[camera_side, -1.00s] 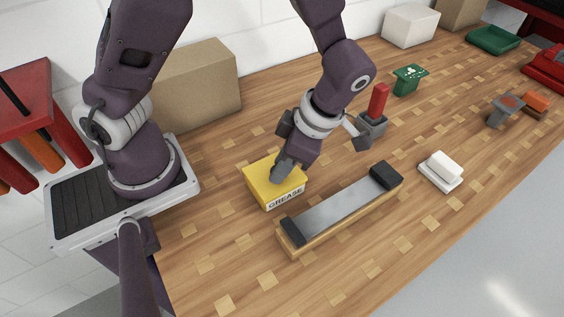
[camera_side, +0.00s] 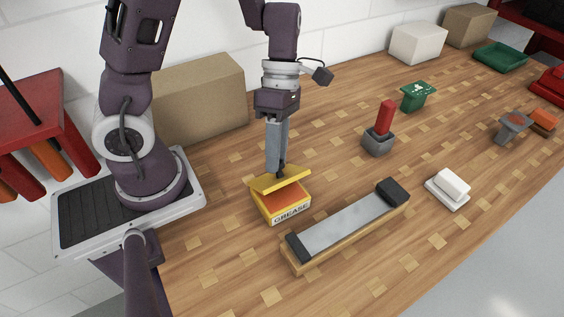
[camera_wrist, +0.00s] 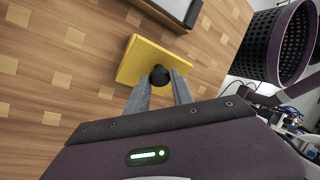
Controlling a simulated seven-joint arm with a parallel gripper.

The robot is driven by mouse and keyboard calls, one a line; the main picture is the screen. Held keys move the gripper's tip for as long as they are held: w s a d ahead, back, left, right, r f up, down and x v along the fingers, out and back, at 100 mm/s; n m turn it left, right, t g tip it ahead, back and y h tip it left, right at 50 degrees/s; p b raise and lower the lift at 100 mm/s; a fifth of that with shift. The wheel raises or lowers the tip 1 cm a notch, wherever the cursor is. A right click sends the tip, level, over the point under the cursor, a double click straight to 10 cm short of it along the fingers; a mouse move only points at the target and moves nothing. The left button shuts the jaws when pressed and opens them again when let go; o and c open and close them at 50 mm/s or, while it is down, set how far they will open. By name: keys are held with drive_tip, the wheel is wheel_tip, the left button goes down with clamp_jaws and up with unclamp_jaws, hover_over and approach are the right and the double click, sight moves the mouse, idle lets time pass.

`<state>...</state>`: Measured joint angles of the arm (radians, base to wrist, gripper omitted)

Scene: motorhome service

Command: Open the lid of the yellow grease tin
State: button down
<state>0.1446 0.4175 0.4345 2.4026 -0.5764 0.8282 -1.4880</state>
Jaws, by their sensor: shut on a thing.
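The yellow grease tin (camera_side: 287,211) stands on the wooden bench, with GREASE on its front label. Its yellow lid (camera_side: 268,183) is raised and tilted, and orange-brown contents show in the gap in the side view. My gripper (camera_side: 281,172) points down above the lid and is shut on a small dark knob on it. In the wrist view the knob (camera_wrist: 159,76) sits between my two grey fingers, with the yellow lid (camera_wrist: 140,58) behind it. The lid hides the tin's inside in the wrist view.
A long wooden block with a grey top and dark ends (camera_side: 345,227) lies close in front of the tin. A red-handled tool in a grey holder (camera_side: 379,141) stands to the right. A cardboard box (camera_side: 200,98) stands behind.

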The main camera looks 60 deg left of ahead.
drive_tip(key=a+m+h, duration=0.1)
drive_tip(key=a+h, duration=0.5)
drive_tip(key=h, duration=0.2)
drive_tip(key=shift+a+f+g, duration=0.15)
drive_tip(key=shift+f+g, duration=0.1)
drive_tip(key=shift+g, duration=0.15)
idle(0.4)
drive_tip(key=c, duration=1.1)
unclamp_jaws()
